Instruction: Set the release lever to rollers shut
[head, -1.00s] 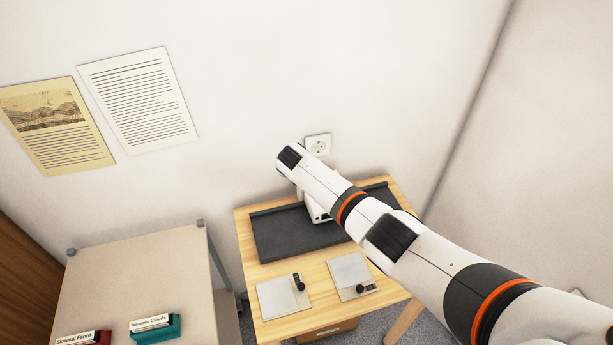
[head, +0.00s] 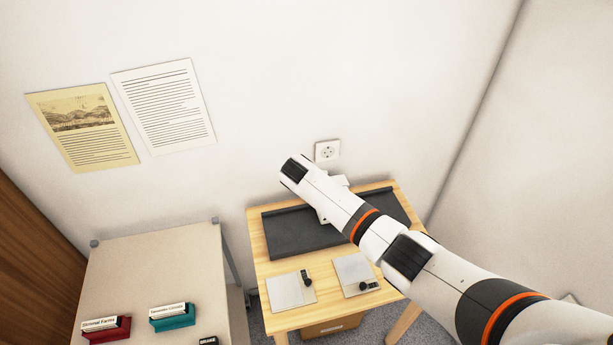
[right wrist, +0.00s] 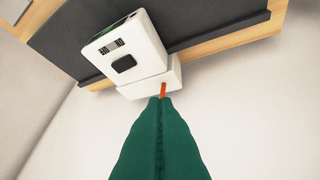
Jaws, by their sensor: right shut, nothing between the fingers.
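A white device (right wrist: 132,55) with a dark window and small slots shows in the right wrist view against a black mat. A small orange-red lever (right wrist: 162,90) sticks out of its white lower block. My right gripper (right wrist: 160,100) has green fingers pressed together, with a seam down the middle and nothing between them. Its tips are at the lever's lower end in the picture; I cannot tell whether they touch. In the head view the device (head: 338,184) is mostly hidden behind my right arm, and the gripper is hidden too. My left gripper is not in view.
The wooden table (head: 300,318) carries the black mat (head: 290,238) and two pale plates (head: 284,291) (head: 350,268) with black knobs. A beige table (head: 160,262) at left holds a red box (head: 108,334) and a teal box (head: 172,320). A wall socket (head: 327,150) sits above the mat.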

